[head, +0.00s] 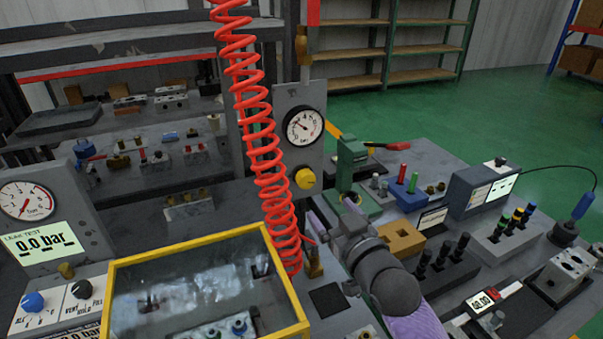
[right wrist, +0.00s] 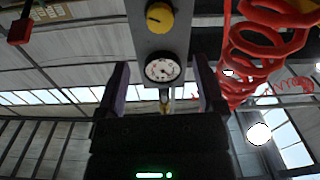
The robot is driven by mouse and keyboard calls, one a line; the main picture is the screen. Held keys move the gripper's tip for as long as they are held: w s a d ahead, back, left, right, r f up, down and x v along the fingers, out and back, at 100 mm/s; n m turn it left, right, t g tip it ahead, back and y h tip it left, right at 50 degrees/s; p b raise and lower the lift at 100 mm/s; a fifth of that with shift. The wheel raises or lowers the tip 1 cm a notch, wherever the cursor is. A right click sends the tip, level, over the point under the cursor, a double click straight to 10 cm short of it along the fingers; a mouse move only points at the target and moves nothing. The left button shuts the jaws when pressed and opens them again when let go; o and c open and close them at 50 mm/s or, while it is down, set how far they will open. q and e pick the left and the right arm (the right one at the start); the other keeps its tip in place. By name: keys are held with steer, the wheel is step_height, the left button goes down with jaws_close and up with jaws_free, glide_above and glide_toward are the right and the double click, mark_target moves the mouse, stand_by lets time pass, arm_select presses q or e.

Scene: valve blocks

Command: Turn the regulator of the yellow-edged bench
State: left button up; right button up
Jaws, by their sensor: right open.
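The regulator's yellow knob (head: 305,178) sits on a grey upright panel (head: 285,98), below a round white dial gauge (head: 303,126). In the right wrist view the yellow knob (right wrist: 159,17) shows at the top, with the gauge (right wrist: 162,68) below it. My right gripper (head: 337,205) is below and right of the knob in the head view, its purple fingers apart. In the right wrist view the open fingers (right wrist: 160,68) flank the gauge in the picture, and the knob lies beyond their tips. Nothing is between them. My left gripper is out of view.
A red coiled hose (head: 262,140) hangs just left of the knob. A yellow-framed clear-topped box (head: 108,300) stands front left, beside a 0.0 bar tester (head: 45,240). A green fixture (head: 350,160) and tan block (head: 402,238) stand close to my right gripper.

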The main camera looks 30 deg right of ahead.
mark_target(308, 181)
steer(key=w+b, duration=0.2)
steer(key=w, duration=0.6)
steer(key=shift+d+f, duration=0.1)
steer(key=shift+d, duration=0.05)
steer(key=shift+w, duration=0.6)
steer(key=c, duration=1)
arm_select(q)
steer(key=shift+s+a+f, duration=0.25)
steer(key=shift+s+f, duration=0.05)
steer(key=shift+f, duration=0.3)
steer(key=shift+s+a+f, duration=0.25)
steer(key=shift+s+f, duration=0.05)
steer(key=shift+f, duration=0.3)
arm_select(e)
jaws_close()
